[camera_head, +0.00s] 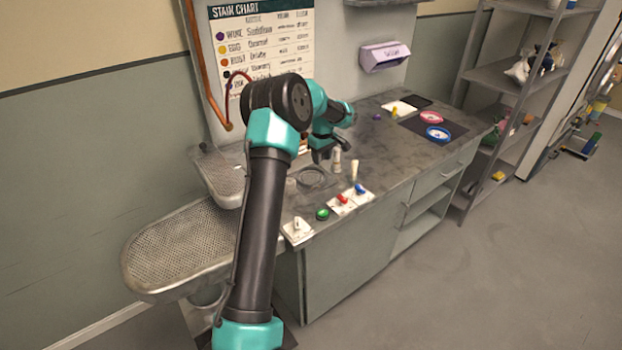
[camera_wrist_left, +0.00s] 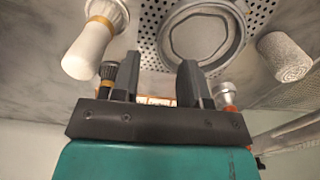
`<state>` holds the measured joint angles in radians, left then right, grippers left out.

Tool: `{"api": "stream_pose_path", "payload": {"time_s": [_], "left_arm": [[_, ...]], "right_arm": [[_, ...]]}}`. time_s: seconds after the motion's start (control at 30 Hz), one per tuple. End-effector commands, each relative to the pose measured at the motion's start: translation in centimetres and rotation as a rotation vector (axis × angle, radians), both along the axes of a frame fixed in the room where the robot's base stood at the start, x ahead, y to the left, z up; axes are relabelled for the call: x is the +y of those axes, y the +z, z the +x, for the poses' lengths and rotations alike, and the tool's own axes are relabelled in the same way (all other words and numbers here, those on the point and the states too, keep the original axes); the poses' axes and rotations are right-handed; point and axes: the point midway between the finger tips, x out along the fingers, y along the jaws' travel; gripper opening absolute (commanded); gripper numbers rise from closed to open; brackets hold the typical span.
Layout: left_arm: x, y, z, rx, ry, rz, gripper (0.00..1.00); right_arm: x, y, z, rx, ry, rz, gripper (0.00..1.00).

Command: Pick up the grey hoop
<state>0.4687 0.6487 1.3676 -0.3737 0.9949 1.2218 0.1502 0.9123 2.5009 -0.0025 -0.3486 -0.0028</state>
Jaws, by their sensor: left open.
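A grey hoop (camera_head: 324,181) lies flat on the worktop near its left end in the head view. In the left wrist view the grey hoop (camera_wrist_left: 242,38) rests on a perforated metal surface, beyond and to the right of the gap between my fingertips. My left gripper (camera_head: 320,154) is just above and behind the hoop in the head view. Its two dark fingers are apart in the left wrist view (camera_wrist_left: 160,65), with no hoop between them. My right gripper is not in view.
A white-ended brush (camera_wrist_left: 90,45) and a grey cylinder (camera_wrist_left: 286,57) flank the hoop in the wrist view. The middle worktop is mostly clear.

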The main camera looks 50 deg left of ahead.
Motion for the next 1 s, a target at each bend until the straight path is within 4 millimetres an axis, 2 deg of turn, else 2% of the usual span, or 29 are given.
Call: {"api": "stream_pose_path", "payload": {"time_s": [0.27,0.67,1.0], "left_arm": [[0.0,-0.4,0.0,0.001,0.0,-0.001,0.41],[-0.2,-5.0,-0.2,0.0,0.0,-0.002,0.41],[-0.1,-5.2,-0.2,-0.001,0.0,-0.001,0.41]], "right_arm": [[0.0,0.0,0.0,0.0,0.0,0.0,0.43],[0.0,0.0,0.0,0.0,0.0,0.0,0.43],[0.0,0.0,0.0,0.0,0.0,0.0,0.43]]}}
